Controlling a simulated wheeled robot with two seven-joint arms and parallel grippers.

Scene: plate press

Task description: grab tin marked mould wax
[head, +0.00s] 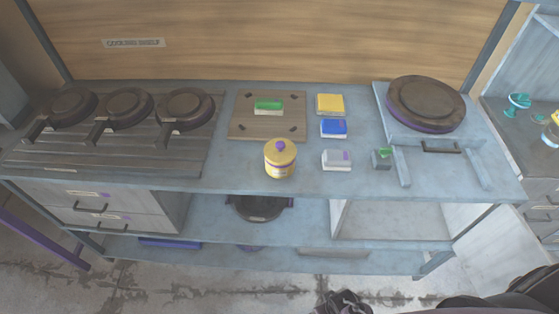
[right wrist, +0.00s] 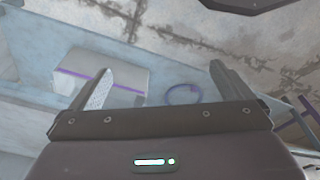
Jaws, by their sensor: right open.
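The tin does not show in that view. A dark part at the bottom of the head view may belong to my right arm. My left gripper is not in view.
The workbench (head: 225,178) also holds a wooden board (head: 243,128), yellow (head: 330,104), blue (head: 334,128) and grey-white blocks (head: 337,160), and a round press (head: 427,103). Round irons stand on the left. A pale box with a purple stripe (right wrist: 100,82) shows in the right wrist view.

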